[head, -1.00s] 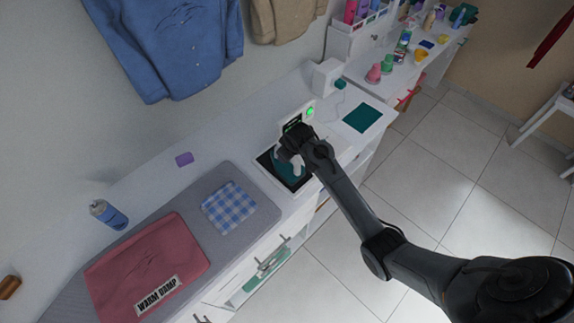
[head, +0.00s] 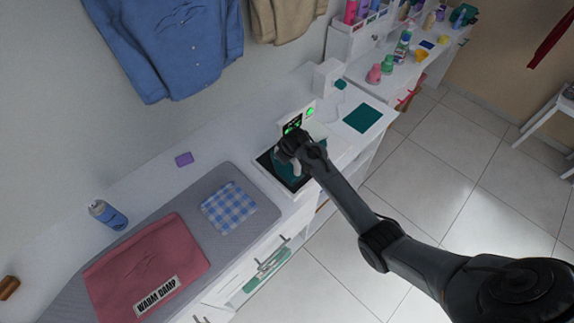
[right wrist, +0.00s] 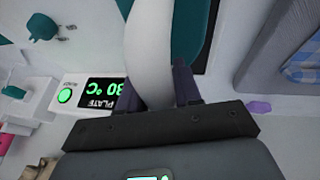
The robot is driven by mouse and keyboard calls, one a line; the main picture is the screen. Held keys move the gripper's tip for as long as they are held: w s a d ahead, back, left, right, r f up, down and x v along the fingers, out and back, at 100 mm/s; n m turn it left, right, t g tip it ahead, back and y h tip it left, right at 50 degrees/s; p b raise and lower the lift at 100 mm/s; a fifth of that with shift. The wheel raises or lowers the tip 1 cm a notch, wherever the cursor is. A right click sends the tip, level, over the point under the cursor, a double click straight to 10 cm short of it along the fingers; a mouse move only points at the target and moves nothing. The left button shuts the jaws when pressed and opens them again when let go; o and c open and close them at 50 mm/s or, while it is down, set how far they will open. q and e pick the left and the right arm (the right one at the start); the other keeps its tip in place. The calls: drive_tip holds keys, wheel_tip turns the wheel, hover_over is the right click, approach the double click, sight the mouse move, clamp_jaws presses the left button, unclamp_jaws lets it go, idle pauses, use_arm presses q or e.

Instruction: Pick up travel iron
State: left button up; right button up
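The travel iron has a teal body (head: 287,169) and a thick white handle (right wrist: 151,60). In the head view it sits in a dark square plate (head: 268,163) on the white counter, partly hidden by my right gripper (head: 290,152). In the right wrist view the two dark fingers of that gripper (right wrist: 157,90) lie on either side of the handle, close against it. The gripper looks shut on the handle, and the exact contact is hard to see. The iron appears to be still at the plate. My left gripper is not in view.
A plate display with green digits (head: 292,124) and a green light (head: 310,112) stands just behind the iron. The ironing mat (head: 248,235) holds a checked cloth (head: 229,206) and a pink garment (head: 150,262).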

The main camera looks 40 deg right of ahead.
drive_tip(key=shift+r, duration=0.1)
drive_tip(key=shift+c, duration=0.8)
drive_tip(key=shift+r, duration=0.15)
drive_tip(key=shift+r, duration=0.5)
drive_tip(key=r, duration=0.3)
drive_tip(key=shift+s+d+r, duration=0.1)
drive_tip(key=shift+s, duration=0.1)
drive_tip(key=s+d+r+p, duration=0.1)
drive_tip(key=s+d+r, duration=0.4)
drive_tip(key=s, duration=0.5)
drive_tip(key=shift+d+r, duration=0.2)
drive_tip(key=shift+r, duration=0.55)
drive_tip(key=shift+w, duration=0.1)
